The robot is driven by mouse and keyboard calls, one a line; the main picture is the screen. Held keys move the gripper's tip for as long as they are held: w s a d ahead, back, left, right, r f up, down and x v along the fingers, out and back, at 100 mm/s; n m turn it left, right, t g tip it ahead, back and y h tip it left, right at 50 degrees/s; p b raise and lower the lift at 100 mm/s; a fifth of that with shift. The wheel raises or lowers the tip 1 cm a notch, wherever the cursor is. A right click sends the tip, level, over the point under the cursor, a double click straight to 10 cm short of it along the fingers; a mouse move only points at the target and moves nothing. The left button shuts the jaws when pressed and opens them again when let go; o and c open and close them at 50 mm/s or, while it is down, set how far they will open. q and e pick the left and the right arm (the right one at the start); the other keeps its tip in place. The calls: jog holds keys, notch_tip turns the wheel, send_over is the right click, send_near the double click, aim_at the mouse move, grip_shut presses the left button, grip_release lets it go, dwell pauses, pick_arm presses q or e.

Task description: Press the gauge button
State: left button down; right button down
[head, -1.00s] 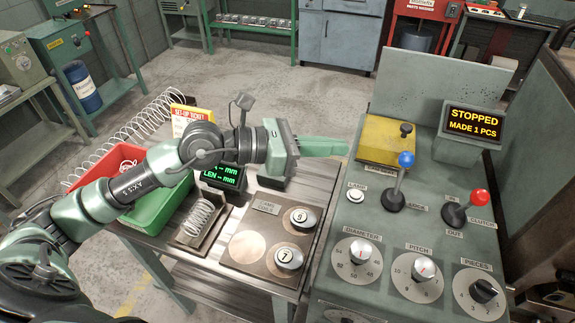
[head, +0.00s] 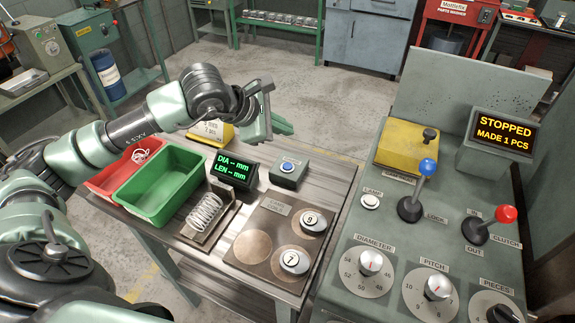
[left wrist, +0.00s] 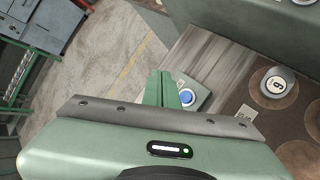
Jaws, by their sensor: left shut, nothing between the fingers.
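The gauge button is a blue button (head: 288,166) on a small grey-green box (head: 287,175) on the wooden table, beside the gauge display (head: 234,169) that reads "DIA – mm, LEN – mm". A coiled spring (head: 205,213) lies in a holder in front of the display. My left gripper (head: 283,126) is shut and empty, held above and behind the button box in the head view. In the left wrist view the shut fingers (left wrist: 159,88) show just left of the blue button (left wrist: 187,97). I cannot see contact. My right gripper is not in view.
A green bin (head: 160,185) and a red bin (head: 105,178) stand at the table's left. A plate with weights marked 9 (head: 313,222) and 7 (head: 294,261) lies in front. The coiler's panel (head: 400,235), with levers and dials, stands at the right.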

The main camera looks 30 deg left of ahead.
pick_arm(q)
jog(key=b, duration=0.4)
send_over(284, 167)
notch_tip(284, 167, down, 8)
jog(key=shift+d+r, duration=0.1)
jog(key=shift+f+b, duration=0.4)
jog(key=shift+b, duration=0.15)
dwell(0.4)
dwell(1.0)
jog(key=shift+f+b, duration=0.35)
jog(key=shift+b, duration=0.4)
